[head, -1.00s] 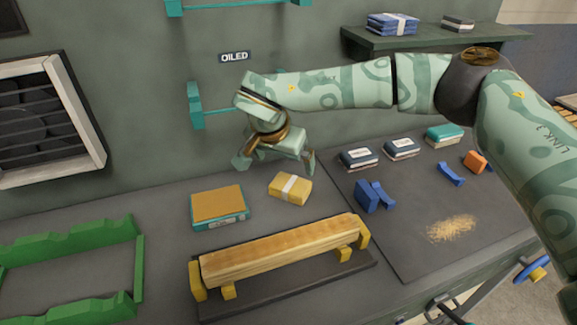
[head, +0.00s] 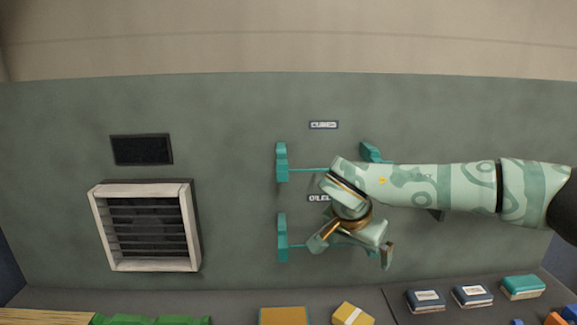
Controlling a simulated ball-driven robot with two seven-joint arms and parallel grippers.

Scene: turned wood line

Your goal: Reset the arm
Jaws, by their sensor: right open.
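My right arm (head: 430,188) reaches in from the right, pale green with darker patterns, and stretches level across the front of the wall. Its gripper (head: 351,256) hangs at the arm's end with its two fingers apart and nothing between them. In the view it overlaps the lower teal wall bracket (head: 282,238) and partly covers the "OILED" label (head: 318,198). I cannot tell whether it touches the bracket. My left gripper is not in view.
An upper teal bracket (head: 282,162) sits below another label (head: 323,125). A white-framed vent (head: 148,228) is at left. Along the bench's back lie a tan-topped block (head: 284,316), a yellow banded block (head: 352,315), several small boxes (head: 425,300) and a green frame (head: 150,320).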

